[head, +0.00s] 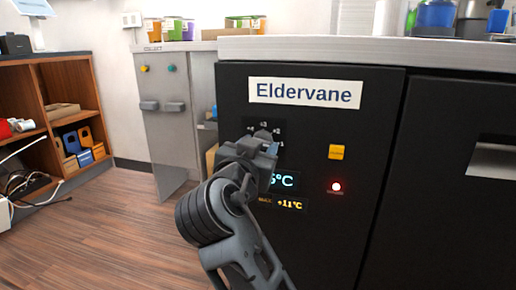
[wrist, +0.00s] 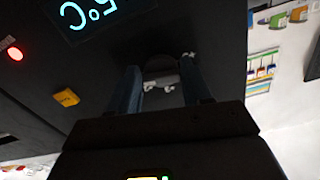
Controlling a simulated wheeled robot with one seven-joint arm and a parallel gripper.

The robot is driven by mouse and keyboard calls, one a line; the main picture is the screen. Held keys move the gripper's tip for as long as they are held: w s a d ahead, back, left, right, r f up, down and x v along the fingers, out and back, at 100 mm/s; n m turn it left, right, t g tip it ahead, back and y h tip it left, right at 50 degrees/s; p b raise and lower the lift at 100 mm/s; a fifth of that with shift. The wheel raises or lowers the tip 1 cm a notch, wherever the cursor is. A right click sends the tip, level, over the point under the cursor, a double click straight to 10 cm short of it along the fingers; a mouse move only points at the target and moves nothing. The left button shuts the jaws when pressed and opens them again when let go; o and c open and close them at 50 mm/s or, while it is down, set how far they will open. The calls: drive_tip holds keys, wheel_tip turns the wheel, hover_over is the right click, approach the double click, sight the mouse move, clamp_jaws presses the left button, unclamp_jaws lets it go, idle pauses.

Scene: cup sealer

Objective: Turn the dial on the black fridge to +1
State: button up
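The black fridge (head: 380,110) with the "Eldervane" label fills the right half of the head view. Its dial scale (head: 263,129) shows a little above my gripper (head: 266,152), which covers the dial itself there. In the wrist view, which is turned over, a dark rounded shape that looks like the dial (wrist: 161,68) lies between the two fingers of my gripper (wrist: 162,78), with pale marks near it. The fingers are apart, one on each side of it; I see no clear contact. The dial's setting cannot be read.
A lit display (head: 284,181) ending in "5°C" is partly hidden by my arm; "+11°C" shows below it. A yellow button (head: 337,152) and a glowing red light (head: 336,187) sit to the right. A grey cabinet (head: 168,110) stands to the left, with open floor in front.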

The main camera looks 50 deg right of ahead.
drive_tip(key=o, duration=0.3)
drive_tip(key=shift+o, duration=0.2)
drive_tip(key=shift+r, duration=0.1)
drive_tip(key=p+v, duration=0.2)
drive_tip(key=v, duration=0.6)
drive_tip(key=shift+d, duration=0.1)
